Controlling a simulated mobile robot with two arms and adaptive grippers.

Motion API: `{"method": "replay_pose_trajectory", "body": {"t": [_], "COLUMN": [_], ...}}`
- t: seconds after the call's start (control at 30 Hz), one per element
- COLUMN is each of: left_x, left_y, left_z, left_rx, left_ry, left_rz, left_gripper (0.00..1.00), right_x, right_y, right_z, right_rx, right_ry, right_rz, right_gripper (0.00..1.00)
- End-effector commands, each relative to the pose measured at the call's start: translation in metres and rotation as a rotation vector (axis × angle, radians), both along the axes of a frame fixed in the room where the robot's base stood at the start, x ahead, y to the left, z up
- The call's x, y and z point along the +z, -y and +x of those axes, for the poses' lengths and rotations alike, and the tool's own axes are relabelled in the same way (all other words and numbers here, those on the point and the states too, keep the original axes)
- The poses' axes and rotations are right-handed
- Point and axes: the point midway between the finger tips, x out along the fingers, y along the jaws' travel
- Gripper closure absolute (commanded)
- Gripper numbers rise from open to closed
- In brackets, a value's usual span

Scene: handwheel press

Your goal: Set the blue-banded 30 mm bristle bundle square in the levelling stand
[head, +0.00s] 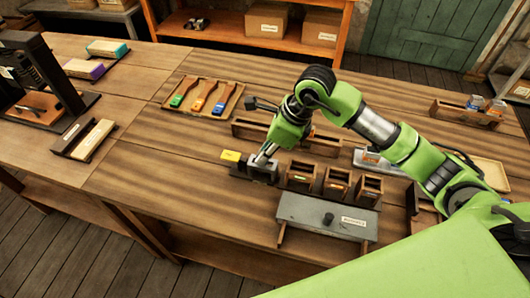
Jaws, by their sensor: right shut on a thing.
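My right gripper (264,156) reaches down over a small dark-grey block-shaped fixture (263,173), which looks like the levelling stand. A yellow piece (232,156) sits at its left side. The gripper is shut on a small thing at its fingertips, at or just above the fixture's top. The thing is mostly hidden, so I cannot see a blue band or whether it stands square. My left gripper is not in view.
Several small wooden holders (337,184) stand close to the right of the fixture. A grey labelled stand (326,216) is in front. A tray of coloured-banded brushes (203,97) lies behind left. A dark press (38,82) stands far left. The left-middle tabletop is clear.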

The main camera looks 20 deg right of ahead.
Motion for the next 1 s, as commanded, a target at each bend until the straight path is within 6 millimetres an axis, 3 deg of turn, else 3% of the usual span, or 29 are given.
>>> {"method": "replay_pose_trajectory", "body": {"t": [0.23,0.27,0.33,0.77,1.0], "left_x": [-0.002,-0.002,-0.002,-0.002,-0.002], "left_y": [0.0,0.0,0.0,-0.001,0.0], "left_z": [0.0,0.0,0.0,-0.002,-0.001], "left_rx": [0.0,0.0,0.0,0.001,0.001], "left_ry": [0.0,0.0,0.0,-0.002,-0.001], "left_rz": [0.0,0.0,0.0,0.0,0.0], "left_gripper": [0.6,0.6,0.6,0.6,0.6], "right_x": [0.0,0.0,0.0,0.006,0.046], "right_y": [0.0,0.0,0.0,0.002,0.016], "right_z": [0.0,0.0,0.0,-0.001,-0.009], "right_rx": [0.0,0.0,0.0,0.0,0.0], "right_ry": [-0.001,-0.001,0.0,0.001,0.006], "right_rz": [0.001,0.001,0.0,-0.001,-0.002], "right_gripper": [1.0,0.83,0.66,0.66,0.66]}}
